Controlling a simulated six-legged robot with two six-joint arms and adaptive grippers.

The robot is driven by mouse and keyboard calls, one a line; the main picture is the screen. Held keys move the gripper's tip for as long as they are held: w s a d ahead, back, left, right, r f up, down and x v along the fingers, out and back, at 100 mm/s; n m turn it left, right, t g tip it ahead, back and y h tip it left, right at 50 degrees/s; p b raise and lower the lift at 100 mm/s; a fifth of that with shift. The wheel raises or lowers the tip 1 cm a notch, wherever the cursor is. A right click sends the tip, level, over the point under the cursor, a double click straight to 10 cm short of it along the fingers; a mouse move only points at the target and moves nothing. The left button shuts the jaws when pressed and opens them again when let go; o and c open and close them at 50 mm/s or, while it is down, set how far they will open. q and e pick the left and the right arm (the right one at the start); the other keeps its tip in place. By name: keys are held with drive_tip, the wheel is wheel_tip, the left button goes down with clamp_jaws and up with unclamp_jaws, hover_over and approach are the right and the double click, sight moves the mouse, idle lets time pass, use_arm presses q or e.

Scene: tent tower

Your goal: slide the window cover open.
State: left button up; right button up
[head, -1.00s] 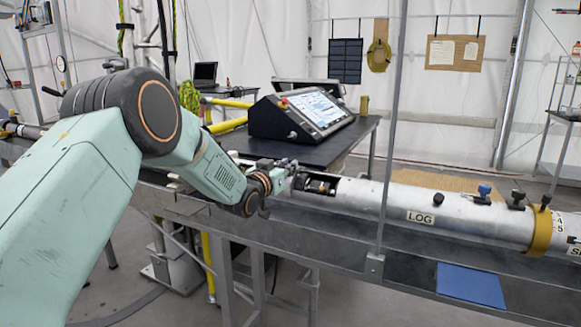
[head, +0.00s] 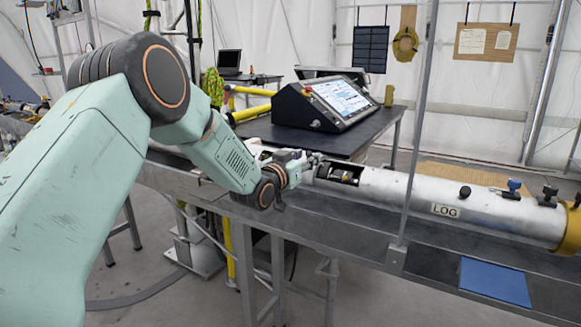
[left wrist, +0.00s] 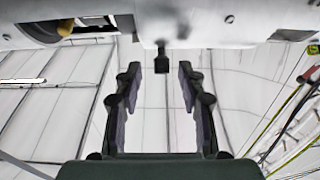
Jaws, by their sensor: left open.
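The long silver tube (head: 400,190) lies along the metal bench and has an open window (head: 338,173) near its left end, with dark and brass parts inside. My left gripper (head: 312,158) is at the tube's left end, beside the window; its fingers are small there. In the left wrist view the left gripper (left wrist: 160,95) is open and empty, with a finger on each side. A short black knob (left wrist: 161,59) juts from the tube (left wrist: 220,22) between and just beyond the fingertips, apart from both. The window (left wrist: 70,28) is at upper left. I cannot tell the cover's edges. My right gripper is not in view.
A tilted touchscreen console (head: 325,100) stands on the dark table (head: 270,133) behind the tube. A thin upright post (head: 415,130) rises in front of the tube. A blue mat (head: 495,281) lies on the bench at front right, and a yellow collar (head: 570,228) rings the tube.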

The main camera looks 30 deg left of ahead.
use_arm(q)
drive_tip(key=s, duration=0.9)
drive_tip(key=shift+a, duration=0.15)
drive_tip(key=s+d+f+n+g, duration=0.1)
drive_tip(key=s+d+f+g, duration=0.35)
drive_tip(key=s+f, duration=0.6)
drive_tip(key=s+d+f+n+g, duration=0.1)
drive_tip(key=s+d+f+g, duration=0.4)
drive_tip(key=f, duration=1)
drive_tip(key=s+d+f+g, duration=0.1)
drive_tip(key=s+f, duration=0.3)
drive_tip(key=s, duration=0.6)
drive_tip(key=s+f+g, duration=0.4)
drive_tip(key=s+f, duration=0.1)
drive_tip(key=s, duration=0.5)
drive_tip(key=s+d+f+m+g, duration=0.1)
drive_tip(key=s+f+g, duration=0.2)
drive_tip(key=s, duration=0.8)
drive_tip(key=shift+d+f+y, duration=0.3)
drive_tip(key=shift+f, duration=0.5)
